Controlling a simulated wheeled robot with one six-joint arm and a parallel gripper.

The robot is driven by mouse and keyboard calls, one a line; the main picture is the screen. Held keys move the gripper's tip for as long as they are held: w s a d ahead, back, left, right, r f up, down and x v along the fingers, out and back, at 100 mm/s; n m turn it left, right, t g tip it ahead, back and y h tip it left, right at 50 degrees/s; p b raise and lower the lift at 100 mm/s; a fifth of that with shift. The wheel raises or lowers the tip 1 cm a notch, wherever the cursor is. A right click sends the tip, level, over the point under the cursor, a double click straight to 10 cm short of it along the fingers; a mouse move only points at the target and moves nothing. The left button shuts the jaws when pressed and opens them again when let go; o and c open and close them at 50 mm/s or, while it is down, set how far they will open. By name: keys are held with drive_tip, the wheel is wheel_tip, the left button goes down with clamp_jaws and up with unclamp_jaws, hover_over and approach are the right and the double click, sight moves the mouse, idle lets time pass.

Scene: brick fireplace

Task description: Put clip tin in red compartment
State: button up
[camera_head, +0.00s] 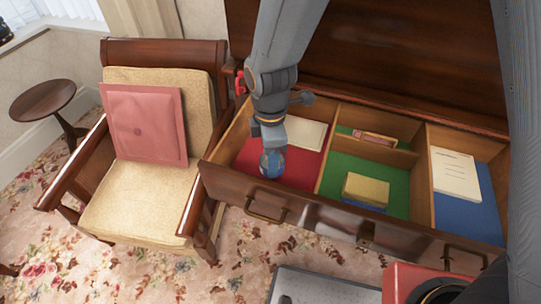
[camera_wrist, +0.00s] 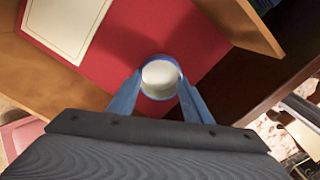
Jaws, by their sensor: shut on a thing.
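The clip tin (camera_wrist: 160,78) is a small round tin with a pale top and blue sides, seen in the wrist view between my fingertips. My gripper (camera_head: 271,160) is shut on it over the red compartment (camera_head: 302,168) of the open drawer. In the wrist view my gripper (camera_wrist: 158,88) has a blue finger on each side of the tin, with the red floor (camera_wrist: 195,40) around and beyond it. In the head view the tin is mostly hidden by my fingers. I cannot tell how high it is above the floor.
A cream paper (camera_head: 306,133) lies in the red compartment. Wooden dividers separate it from the green compartment (camera_head: 340,188) with a yellow block (camera_head: 366,189) and the blue compartment (camera_head: 478,220) with a white booklet (camera_head: 455,174). An armchair (camera_head: 145,212) with a pink cushion stands left.

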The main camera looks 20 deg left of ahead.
drive_tip(key=shift+f, duration=0.1)
drive_tip(key=o, duration=1)
wheel_tip(320, 180, up, 13)
drive_tip(key=shift+r+b, duration=0.15)
drive_tip(key=shift+b, duration=1.1)
drive_tip(key=d+f+m, duration=0.1)
drive_tip(key=d+m, duration=0.6)
drive_tip(key=d, duration=0.3)
drive_tip(key=d+f+m+t, duration=0.1)
drive_tip(key=d+f+m, duration=0.1)
drive_tip(key=d+m, duration=0.6)
drive_tip(key=w+d+f+m, duration=0.1)
drive_tip(key=d+m, duration=0.7)
drive_tip(key=d, duration=0.5)
drive_tip(key=shift+d+f, duration=0.15)
drive_tip(key=shift+f, duration=0.1)
drive_tip(key=shift+w, duration=0.1)
